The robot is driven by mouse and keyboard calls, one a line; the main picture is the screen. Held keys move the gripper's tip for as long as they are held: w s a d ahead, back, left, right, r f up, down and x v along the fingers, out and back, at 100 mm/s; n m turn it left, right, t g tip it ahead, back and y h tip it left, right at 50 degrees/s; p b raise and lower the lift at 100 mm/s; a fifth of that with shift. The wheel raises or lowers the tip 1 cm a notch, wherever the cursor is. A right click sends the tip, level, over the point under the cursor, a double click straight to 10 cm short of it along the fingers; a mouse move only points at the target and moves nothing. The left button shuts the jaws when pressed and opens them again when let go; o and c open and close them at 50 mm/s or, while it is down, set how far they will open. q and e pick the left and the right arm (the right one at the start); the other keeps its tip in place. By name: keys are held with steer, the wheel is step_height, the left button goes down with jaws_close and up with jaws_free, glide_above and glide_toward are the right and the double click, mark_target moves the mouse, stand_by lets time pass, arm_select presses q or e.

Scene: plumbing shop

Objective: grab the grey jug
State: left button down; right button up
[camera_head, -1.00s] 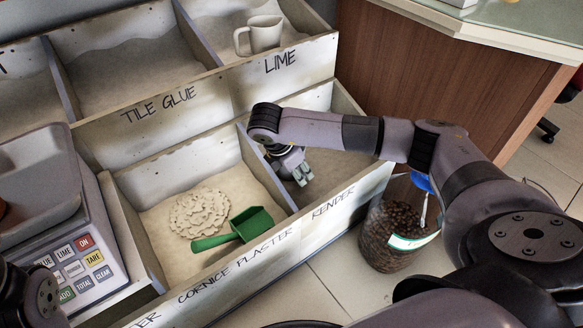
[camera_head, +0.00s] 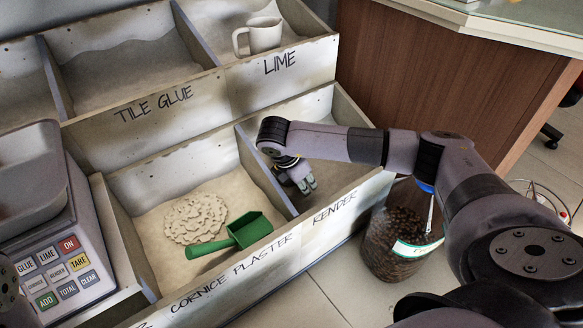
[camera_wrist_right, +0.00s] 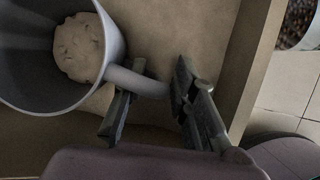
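In the right wrist view, a grey jug (camera_wrist_right: 112,45) lies at the upper left with its wide mouth toward the camera and a pale lump inside. Its handle reaches right, into the space between the fingers of my right gripper (camera_wrist_right: 158,100). The fingers are apart; I cannot tell whether either touches the handle. In the head view, my right gripper (camera_head: 305,185) points down into the RENDER compartment, and the jug there is hidden. A pale jug (camera_head: 264,35) stands in the LIME compartment. My left gripper is out of view; only a bit of its arm shows at the left edge.
Wooden dividers and the front board (camera_head: 345,212) close in around my right gripper. A green scoop (camera_head: 236,235) lies in the CORNICE PLASTER bin. A scale (camera_head: 65,265) stands at left. A clear container of brown pellets (camera_head: 398,250) stands on the floor at right.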

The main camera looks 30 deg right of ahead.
jaws_close()
steer(key=shift+r, duration=0.1)
stand_by(0.6)
